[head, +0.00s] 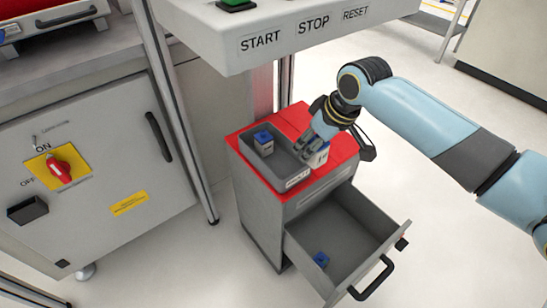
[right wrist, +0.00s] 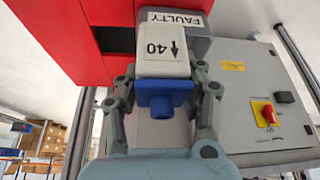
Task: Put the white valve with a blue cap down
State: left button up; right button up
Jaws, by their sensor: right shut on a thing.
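My right gripper (head: 326,140) is shut on a white valve (head: 317,158) at the red top of the drawer cabinet. In the right wrist view the fingers (right wrist: 164,100) grip both sides of the valve (right wrist: 168,64), which shows "40" and an arrow. Its blue cap (right wrist: 163,92) points toward my wrist. The valve is beside the right side of a grey bin (head: 298,180) labelled FAULTY in the right wrist view (right wrist: 178,19). I cannot tell whether it touches the red top. A second blue-capped valve (head: 264,149) stands in the bin. My left gripper is not in view.
The cabinet's drawer (head: 345,245) is open and holds another blue-capped part (head: 321,259). The red top (head: 345,150) has bare room at the right. A START/STOP/RESET panel (head: 280,45) overhangs behind. A grey cabinet with a red switch (head: 60,171) stands left.

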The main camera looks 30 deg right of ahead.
jog(key=w+a+f, duration=0.1)
jog(key=w, duration=0.1)
jog(key=w+a+f+b, duration=0.1)
jog(key=w+f, duration=0.1)
jog(key=w, duration=0.1)
jog(key=w+a+f+b, duration=0.1)
jog(key=w+f, duration=0.1)
jog(key=shift+w+a, duration=0.1)
jog(key=shift+w, duration=0.1)
notch_tip(320, 180, down, 4)
jog(key=shift+f+b, duration=0.1)
jog(key=shift+b, duration=0.75)
jog(key=o, duration=0.9)
